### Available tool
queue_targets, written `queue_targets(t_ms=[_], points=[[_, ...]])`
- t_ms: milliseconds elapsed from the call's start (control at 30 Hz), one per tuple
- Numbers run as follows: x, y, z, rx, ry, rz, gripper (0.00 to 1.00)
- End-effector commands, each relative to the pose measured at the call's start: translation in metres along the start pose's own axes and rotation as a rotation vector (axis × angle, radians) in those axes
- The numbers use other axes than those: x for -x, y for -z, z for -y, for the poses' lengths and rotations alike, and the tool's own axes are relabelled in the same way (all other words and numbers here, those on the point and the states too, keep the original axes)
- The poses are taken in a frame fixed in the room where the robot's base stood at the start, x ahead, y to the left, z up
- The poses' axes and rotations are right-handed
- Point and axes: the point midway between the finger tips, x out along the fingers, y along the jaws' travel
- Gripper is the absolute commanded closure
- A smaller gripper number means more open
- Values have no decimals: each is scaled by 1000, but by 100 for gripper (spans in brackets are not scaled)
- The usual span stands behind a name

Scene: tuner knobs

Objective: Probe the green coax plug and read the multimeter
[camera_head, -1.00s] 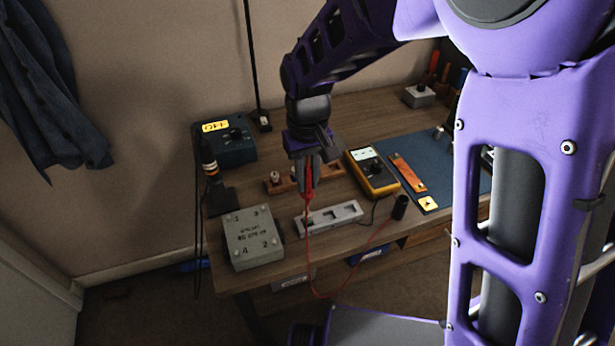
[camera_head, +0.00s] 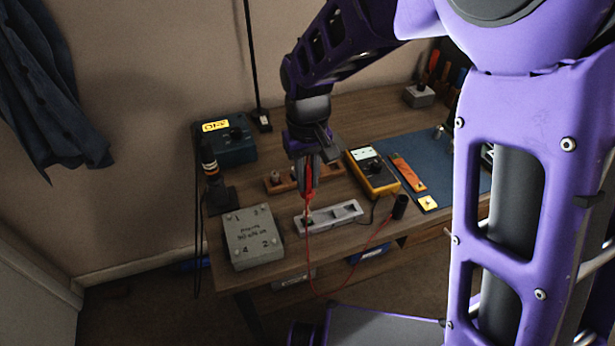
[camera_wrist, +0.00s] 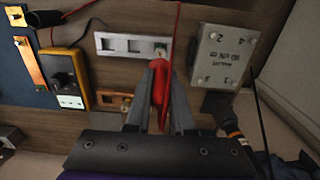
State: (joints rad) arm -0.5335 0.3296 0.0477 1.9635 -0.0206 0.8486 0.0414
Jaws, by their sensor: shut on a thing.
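My gripper (camera_head: 308,180) is shut on a red probe (camera_head: 309,197) with a red lead, above the workbench. The probe also shows between the fingers in the wrist view (camera_wrist: 158,84). Its tip points at one end of a grey holder (camera_head: 335,214) with square slots. A small green plug (camera_head: 308,217) sits in that end slot. The tip is at or just over the plug; I cannot tell whether they touch. The yellow multimeter (camera_head: 372,173) lies to the right, its pale display lit, the reading too small to make out.
A grey box marked with numbers (camera_head: 253,240) stands left of the holder. A wooden rack (camera_head: 280,184) is behind it. A dark box with a yellow label (camera_head: 232,150) is at the back left.

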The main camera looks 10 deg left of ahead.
Motion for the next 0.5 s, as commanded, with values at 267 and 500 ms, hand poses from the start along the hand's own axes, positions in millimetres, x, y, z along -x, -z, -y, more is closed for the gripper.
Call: queue_targets(t_ms=[267,500], points=[[-4,0,0,0,0,0,100],[-6,0,0,0,0,0,100]])
